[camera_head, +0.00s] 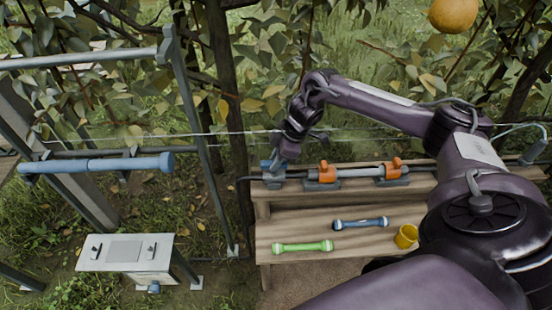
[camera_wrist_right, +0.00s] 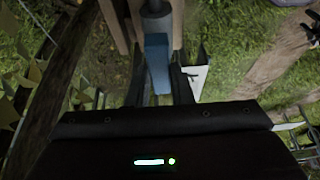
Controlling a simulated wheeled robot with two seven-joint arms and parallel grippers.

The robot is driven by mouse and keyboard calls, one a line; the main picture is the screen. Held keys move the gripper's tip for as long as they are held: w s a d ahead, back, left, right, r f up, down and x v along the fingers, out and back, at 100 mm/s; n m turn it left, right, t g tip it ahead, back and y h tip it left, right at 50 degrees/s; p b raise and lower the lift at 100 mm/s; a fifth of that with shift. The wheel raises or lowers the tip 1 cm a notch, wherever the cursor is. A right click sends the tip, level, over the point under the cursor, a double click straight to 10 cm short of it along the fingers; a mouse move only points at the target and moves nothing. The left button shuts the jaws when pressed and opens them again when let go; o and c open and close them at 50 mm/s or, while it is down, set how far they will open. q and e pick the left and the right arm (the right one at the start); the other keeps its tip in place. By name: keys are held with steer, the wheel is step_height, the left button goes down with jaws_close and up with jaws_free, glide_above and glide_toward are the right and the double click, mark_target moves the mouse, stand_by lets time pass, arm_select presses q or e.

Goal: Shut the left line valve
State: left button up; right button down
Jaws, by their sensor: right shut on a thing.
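The left line valve (camera_head: 268,182) sits at the left end of the pipe on the wooden bench, with a blue handle. My right gripper (camera_head: 275,163) reaches down over it from above and is shut on the blue handle. In the right wrist view, the blue handle (camera_wrist_right: 157,60) lies between the two fingers of my right gripper (camera_wrist_right: 159,88). My left gripper is not in view.
On the wooden bench (camera_head: 280,216) lie a green-ended piece (camera_head: 303,247), a dark blue piece (camera_head: 360,224) and a yellow cup (camera_head: 406,237). A metal frame with a blue tube (camera_head: 97,164) stands left.

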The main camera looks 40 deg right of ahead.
steer(key=shift+r+m+p, duration=0.15)
steer(key=shift+m+p, duration=0.15)
steer(key=shift+p, duration=0.35)
steer(key=m+h+p, duration=0.1)
steer(key=m+p, duration=0.3)
steer(key=p, duration=0.1)
steer(key=m+t+h+p, duration=0.1)
steer(key=m+h+p, duration=0.1)
steer(key=m+p, duration=0.2)
steer(key=m+t+h+p, duration=0.1)
steer(key=m+p, duration=0.3)
steer(key=p, duration=0.4)
steer(key=shift+s+a+r+m, duration=0.1)
steer(key=shift+s+a+m, duration=0.1)
steer(key=shift+a+m, duration=0.15)
steer(key=shift+m+h+p, duration=0.7)
steer(key=shift+m+p, duration=0.35)
steer(key=shift+m, duration=0.1)
steer(key=shift+w+f+m+h+p, duration=0.1)
steer(key=shift+f+m+h+p, duration=0.15)
steer(key=shift+m+p, duration=0.6)
steer(key=shift+m+h, duration=0.25)
steer(key=shift+m, duration=0.2)
steer(key=c, duration=1.3)
jaws_free()
steer(key=shift+b, duration=0.3)
